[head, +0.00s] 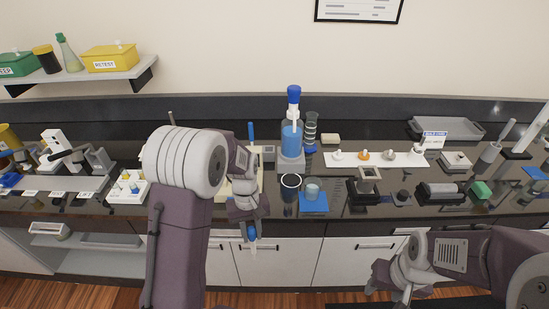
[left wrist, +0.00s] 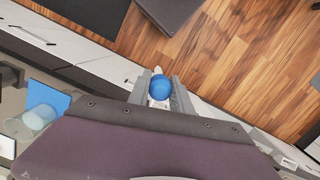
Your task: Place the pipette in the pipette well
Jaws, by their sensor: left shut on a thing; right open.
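The pipette (head: 252,233) has a round blue bulb and a pale stem. My left gripper (head: 247,222) is shut on it and holds it in front of the bench edge, with the stem hanging down. In the left wrist view the blue bulb (left wrist: 160,87) sits between the two fingers. A cream-coloured block (head: 257,184) stands on the bench behind my left gripper and is partly hidden by it. I cannot tell which thing is the pipette well. My right gripper (head: 388,284) is open and empty, low in front of the cabinets at the right.
A blue bottle (head: 292,140), a dark-rimmed cup (head: 290,187) and a beaker (head: 313,188) on a blue mat (head: 314,207) stand right of my left gripper. A vial rack (head: 128,188) stands to the left. The space before the cabinets is free.

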